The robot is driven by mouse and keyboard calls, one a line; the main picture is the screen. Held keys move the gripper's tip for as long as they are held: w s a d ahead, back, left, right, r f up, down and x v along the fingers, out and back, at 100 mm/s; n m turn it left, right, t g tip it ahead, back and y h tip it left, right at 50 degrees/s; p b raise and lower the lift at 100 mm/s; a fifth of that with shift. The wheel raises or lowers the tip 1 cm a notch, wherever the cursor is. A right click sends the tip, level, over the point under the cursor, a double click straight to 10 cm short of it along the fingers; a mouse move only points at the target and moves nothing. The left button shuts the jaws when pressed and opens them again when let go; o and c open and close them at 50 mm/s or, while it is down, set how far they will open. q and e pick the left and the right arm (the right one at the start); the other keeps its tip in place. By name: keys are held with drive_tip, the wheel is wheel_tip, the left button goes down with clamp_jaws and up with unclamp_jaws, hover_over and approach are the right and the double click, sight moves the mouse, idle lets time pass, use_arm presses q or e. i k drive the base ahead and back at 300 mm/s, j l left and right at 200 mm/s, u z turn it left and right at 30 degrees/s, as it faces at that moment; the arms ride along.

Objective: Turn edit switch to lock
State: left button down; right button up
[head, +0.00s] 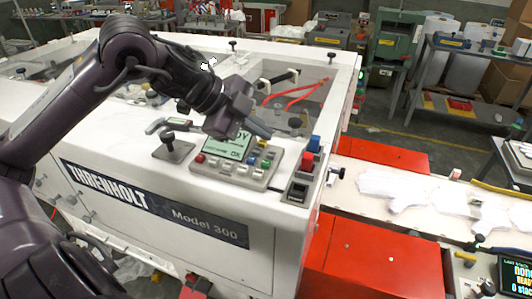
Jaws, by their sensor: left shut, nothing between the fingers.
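A grey control panel (232,177) with a lit screen (226,146) and coloured buttons sits on the white machine's top. I cannot read which control is the edit switch. A red-topped control (307,161) and a blue-topped one (314,143) stand at the panel's right, by a black switch block (298,190). My left gripper (266,132) is shut and empty, above the panel's far edge, and its wrist covers part of the screen's surroundings. Whether its tips touch anything cannot be told. My right gripper is not in view.
A black-knobbed lever (171,145) on a grey plate and a small hammer-like tool (165,125) are left of the panel. Red-handled pliers (292,92) lie in a clear-covered bay behind. A conveyor with white gloves (400,188) runs to the right.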

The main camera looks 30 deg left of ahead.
sight(167, 137)
drive_tip(key=k, duration=1)
